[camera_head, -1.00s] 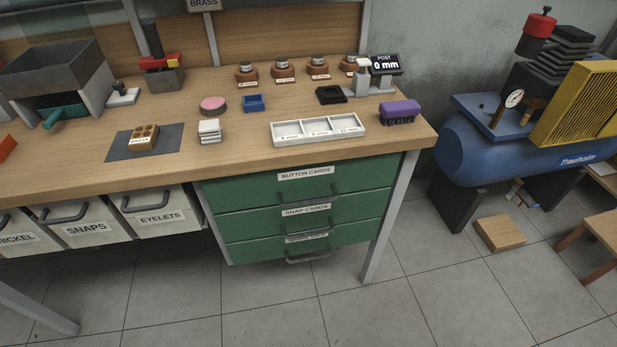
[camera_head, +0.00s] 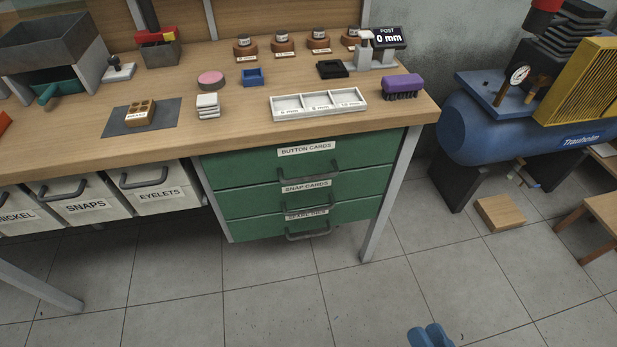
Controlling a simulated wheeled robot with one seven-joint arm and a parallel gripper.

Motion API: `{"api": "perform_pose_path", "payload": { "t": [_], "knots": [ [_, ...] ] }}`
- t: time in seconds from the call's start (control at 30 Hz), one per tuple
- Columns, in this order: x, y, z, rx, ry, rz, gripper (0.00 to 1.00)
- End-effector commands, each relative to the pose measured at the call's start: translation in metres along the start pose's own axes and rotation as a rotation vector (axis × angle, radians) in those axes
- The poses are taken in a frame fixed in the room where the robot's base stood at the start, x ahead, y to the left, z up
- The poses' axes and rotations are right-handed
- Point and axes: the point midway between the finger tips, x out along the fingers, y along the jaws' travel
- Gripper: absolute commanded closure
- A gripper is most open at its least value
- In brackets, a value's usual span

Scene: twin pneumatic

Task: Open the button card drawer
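The button card drawer (camera_head: 238,168) is the top green drawer of the cabinet under the right end of the workbench. It carries a white BUTTON CARDS label (camera_head: 306,149) and a dark bar handle (camera_head: 309,169). Its front is in line with the cabinet, so it looks shut. A blue, two-lobed part (camera_head: 430,337), which looks like the end of my gripper, just enters at the bottom edge, right of centre. It is well below and apart from the drawer, over the floor. Most of it is cut off, so its opening cannot be judged.
The SNAP CARDS drawer (camera_head: 245,203) and a lower green drawer (camera_head: 255,228) sit beneath. A grey table leg (camera_head: 388,200) stands right of them. The blue compressor (camera_head: 480,130) and a wooden block (camera_head: 500,213) are further right. The floor before the cabinet is clear.

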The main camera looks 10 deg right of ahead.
Motion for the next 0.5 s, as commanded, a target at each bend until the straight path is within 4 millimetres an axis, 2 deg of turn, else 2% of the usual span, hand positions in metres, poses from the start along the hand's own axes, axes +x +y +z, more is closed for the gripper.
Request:
{"api": "perform_pose_path", "payload": {
  "t": [0.03, 0.2, 0.37, 0.5],
  "knots": [
    [0.02, 0.003, 0.011, 0.062, 0.021, -0.016, 0.7],
    [0.083, 0.006, 0.04, 0.292, 0.078, -0.061, 0.7],
    [0.147, 0.001, 0.06, 0.508, 0.122, -0.105, 0.7],
    [0.206, -0.009, 0.07, 0.694, 0.157, -0.145, 0.7]
  ]
}}
